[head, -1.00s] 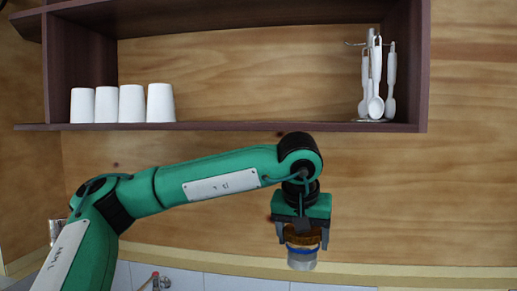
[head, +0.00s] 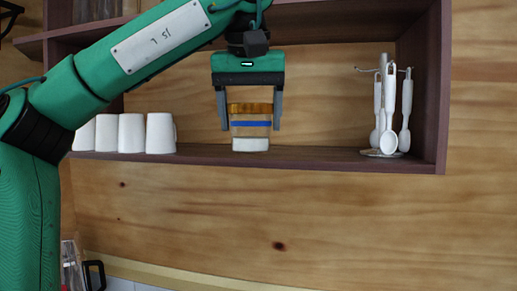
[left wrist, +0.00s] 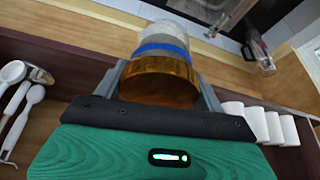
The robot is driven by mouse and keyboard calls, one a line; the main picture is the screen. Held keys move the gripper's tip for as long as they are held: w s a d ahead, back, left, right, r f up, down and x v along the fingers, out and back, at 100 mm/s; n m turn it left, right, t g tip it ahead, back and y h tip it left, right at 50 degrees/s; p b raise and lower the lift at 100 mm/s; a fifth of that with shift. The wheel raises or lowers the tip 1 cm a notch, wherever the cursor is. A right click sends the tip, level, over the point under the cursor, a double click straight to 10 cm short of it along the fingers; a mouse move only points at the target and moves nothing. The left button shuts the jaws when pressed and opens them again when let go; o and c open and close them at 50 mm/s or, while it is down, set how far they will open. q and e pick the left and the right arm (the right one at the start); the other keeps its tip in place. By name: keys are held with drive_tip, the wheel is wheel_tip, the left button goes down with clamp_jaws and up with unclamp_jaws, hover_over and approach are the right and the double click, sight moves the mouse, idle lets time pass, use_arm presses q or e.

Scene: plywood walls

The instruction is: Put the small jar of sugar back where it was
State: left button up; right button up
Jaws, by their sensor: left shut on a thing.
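The small jar of sugar (head: 251,144) has a wooden lid, a blue band and a clear body with white contents. It is upright at the shelf (head: 310,158), between the cups and the utensil stand. My left gripper (head: 250,122) is shut on the jar from above, with one finger on each side. I cannot tell whether the jar's base touches the shelf board. In the left wrist view the jar (left wrist: 162,48) sits between the fingers, its lid nearest the camera. My right gripper is not in view.
Several white cups (head: 131,133) stand on the shelf to the left. A stand with white utensils (head: 389,115) is at the right, by the shelf's side wall (head: 425,90). The shelf is clear between jar and stand. My left arm crosses the upper left.

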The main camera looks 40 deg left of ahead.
use_arm(q)
drive_tip(key=shift+a+r, duration=0.2)
drive_tip(key=shift+r, duration=0.15)
drive_tip(key=w+a+p, duration=0.2)
drive_tip(key=w+a, duration=0.1)
drive_tip(key=w, duration=0.1)
drive_tip(key=w+a+p, duration=0.1)
drive_tip(key=w+a, duration=0.3)
drive_tip(key=w, duration=0.1)
drive_tip(key=w+a+p, duration=0.2)
drive_tip(key=w+a, duration=0.2)
drive_tip(key=shift+w+a+f+p, duration=0.1)
drive_tip(key=shift+w+p, duration=0.2)
drive_tip(key=shift+w+a+f, duration=0.1)
drive_tip(key=shift+f, duration=0.05)
wheel_tip(320, 180, down, 2)
drive_tip(key=shift+f+p, duration=0.15)
drive_tip(key=shift+p, duration=0.2)
drive_tip(key=shift+f, duration=0.5)
